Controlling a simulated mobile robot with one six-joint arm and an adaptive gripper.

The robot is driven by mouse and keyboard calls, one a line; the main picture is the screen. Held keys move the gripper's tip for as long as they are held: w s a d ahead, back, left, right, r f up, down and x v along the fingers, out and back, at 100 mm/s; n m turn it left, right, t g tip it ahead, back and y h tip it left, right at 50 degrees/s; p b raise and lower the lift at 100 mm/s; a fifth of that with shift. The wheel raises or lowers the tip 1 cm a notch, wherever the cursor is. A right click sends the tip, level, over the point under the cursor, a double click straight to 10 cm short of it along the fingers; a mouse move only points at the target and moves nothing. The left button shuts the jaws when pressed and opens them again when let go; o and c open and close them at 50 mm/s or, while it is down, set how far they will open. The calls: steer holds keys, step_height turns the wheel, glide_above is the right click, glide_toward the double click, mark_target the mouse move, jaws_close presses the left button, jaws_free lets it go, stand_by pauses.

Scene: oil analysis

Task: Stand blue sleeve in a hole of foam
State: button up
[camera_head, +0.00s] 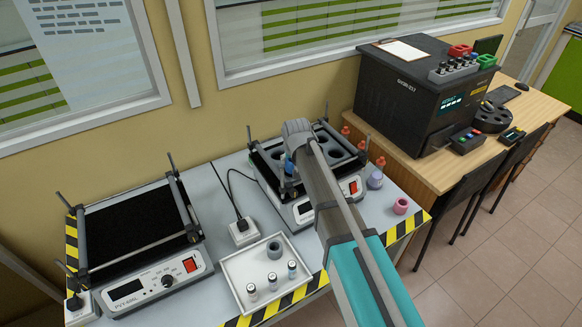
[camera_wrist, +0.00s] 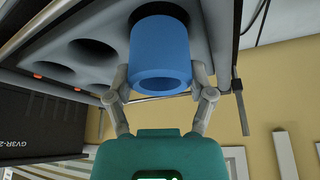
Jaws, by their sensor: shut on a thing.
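The blue sleeve (camera_wrist: 160,50) is held between the two fingers of my gripper (camera_wrist: 160,76) in the wrist view. Its open end faces the camera and its other end meets a dark hole in the grey foam (camera_wrist: 105,25). How deep it sits in that hole cannot be told. Other round holes in the foam look empty. In the head view the foam (camera_head: 322,140) lies in the right shaker, and a bit of the blue sleeve (camera_head: 289,168) shows at its left front side. My arm hides part of the foam and the fingertips there.
A second shaker (camera_head: 135,230) with a bare black top stands at left. A white tray (camera_head: 237,278) holds a grey ring and several vials. A pink sleeve (camera_head: 401,205) and red-capped bottles (camera_head: 375,178) stand right of my arm. Thin posts rise at the shaker corners.

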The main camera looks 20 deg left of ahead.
mark_target(292, 166)
steer(key=shift+w+a+f+b, duration=0.2)
steer(key=shift+w+f+b, duration=0.1)
steer(key=shift+f, duration=0.25)
steer(key=shift+s+f+b, duration=0.1)
steer(key=shift+f+b, duration=1.2)
steer(key=shift+f, duration=0.15)
steer(key=o, duration=0.5)
steer(key=shift+r, duration=0.25)
steer(key=p+v, duration=1.1)
steer(key=v, duration=0.1)
steer(key=shift+d, duration=0.1)
